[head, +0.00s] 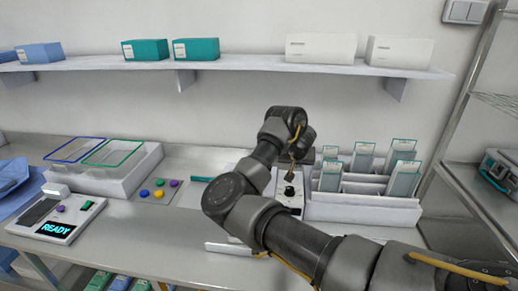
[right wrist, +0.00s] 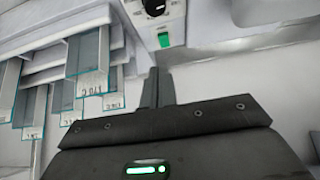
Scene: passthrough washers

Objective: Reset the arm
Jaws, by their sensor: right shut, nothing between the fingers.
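My right arm (head: 252,212) reaches in from the lower right of the head view and bends up over the middle of the counter. Its gripper is mostly hidden behind the wrist there. In the right wrist view my right gripper (right wrist: 157,88) has its fingers together with nothing between them, apart from the things around it. A device with a black knob (head: 289,190) stands just beside the arm. Its knob and green switch also show at the top of the right wrist view (right wrist: 164,38). My left gripper is in neither view.
A white rack (head: 362,211) with several teal-edged packets (head: 404,178) stands right of the arm. Left are a tray with blue and green frames (head: 118,181), coloured knobs (head: 159,194) and a READY display device (head: 52,226). A shelf (head: 250,63) with boxes runs above.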

